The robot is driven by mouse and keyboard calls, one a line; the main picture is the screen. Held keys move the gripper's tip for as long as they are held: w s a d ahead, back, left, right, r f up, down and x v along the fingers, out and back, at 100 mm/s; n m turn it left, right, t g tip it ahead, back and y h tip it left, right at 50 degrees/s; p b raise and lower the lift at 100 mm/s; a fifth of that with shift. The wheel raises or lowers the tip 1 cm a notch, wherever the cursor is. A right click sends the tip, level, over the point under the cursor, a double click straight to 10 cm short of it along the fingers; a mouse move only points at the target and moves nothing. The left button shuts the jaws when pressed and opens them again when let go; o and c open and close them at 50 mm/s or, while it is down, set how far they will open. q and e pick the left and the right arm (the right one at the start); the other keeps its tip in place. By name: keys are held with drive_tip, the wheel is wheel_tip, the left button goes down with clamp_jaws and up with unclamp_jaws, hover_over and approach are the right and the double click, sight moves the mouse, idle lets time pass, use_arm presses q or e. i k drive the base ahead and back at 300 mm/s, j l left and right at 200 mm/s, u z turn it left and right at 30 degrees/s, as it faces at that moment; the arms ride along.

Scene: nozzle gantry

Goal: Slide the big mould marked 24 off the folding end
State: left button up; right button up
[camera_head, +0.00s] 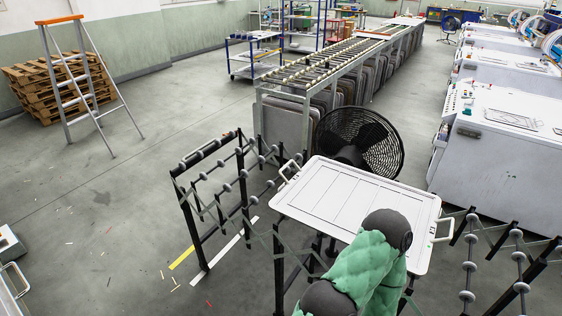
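The big mould (345,196) is a flat, pale grey tray with a raised rim and thin lines across its face. A handle stands out at its left end (289,170) and another at its right end (444,230). No number 24 is legible on it. It lies over the black folding roller conveyor (277,240), which shows on both sides of it. A green-covered arm of mine reaches over the mould's near right part and hides it. I cannot tell which arm this is. Neither gripper shows.
A black fan (375,140) stands right behind the mould. A long roller line (340,60) with panels stored beneath runs away behind it. White machine cabinets (500,150) line the right. A stepladder (78,85) and pallets (45,88) stand far left. The left floor is mostly clear.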

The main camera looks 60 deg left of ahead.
sight(333, 198)
drive_tip(key=j+u, duration=0.3)
drive_tip(key=u, duration=0.15)
drive_tip(key=j+u, duration=0.7)
drive_tip(key=u, duration=0.15)
drive_tip(key=i+j, duration=0.1)
drive_tip(key=j, duration=0.25)
drive_tip(key=i+j+u, duration=0.15)
drive_tip(key=j, duration=0.2)
drive_tip(key=i+j, duration=0.15)
drive_tip(key=j, duration=0.2)
drive_tip(key=i+j+u, duration=0.1)
drive_tip(key=j, duration=0.25)
